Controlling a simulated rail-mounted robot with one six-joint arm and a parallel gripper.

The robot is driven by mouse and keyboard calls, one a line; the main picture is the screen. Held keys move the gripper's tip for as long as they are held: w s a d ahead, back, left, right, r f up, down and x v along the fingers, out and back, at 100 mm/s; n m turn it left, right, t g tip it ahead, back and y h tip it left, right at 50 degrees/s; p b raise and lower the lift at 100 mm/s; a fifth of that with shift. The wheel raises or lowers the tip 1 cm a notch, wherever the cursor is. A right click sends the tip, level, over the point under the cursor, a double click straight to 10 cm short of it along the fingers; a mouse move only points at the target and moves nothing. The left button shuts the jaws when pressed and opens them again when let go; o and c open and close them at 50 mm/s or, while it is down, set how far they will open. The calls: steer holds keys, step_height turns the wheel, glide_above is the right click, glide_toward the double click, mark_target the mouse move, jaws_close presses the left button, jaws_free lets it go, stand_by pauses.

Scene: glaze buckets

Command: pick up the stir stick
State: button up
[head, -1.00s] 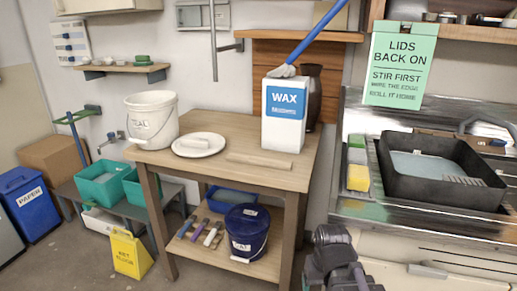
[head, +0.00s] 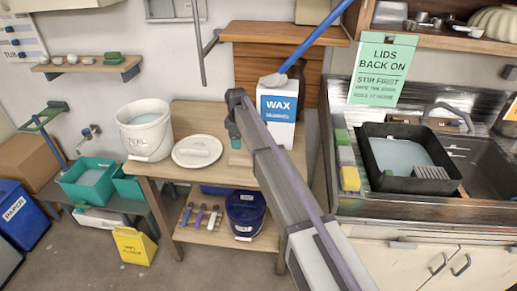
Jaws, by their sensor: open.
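The stir stick (head: 241,158), a flat pale wooden strip, lies on the wooden table between the white lid (head: 197,151) and the WAX container (head: 279,108). My arm covers much of it, so only a small part shows. My gripper (head: 235,139) is above the table at the stick, its end pointing down with a teal part showing. It is open. Its fingertips are small here, and I cannot tell whether they touch the stick. A white bucket (head: 145,130) with pale contents stands at the left end of the table.
A blue-handled tool (head: 312,42) slants above the WAX container, close to my arm. A black tray (head: 402,160) lies by the sink at right.

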mark_target(239, 161)
step_height(239, 161, down, 11)
steer(key=b, duration=1.1)
steer(key=shift+a+f+b, duration=0.15)
steer(key=shift+f+b, duration=0.05)
steer(key=shift+b, duration=0.1)
steer(key=shift+r, duration=0.25)
steer(key=c, duration=1.2)
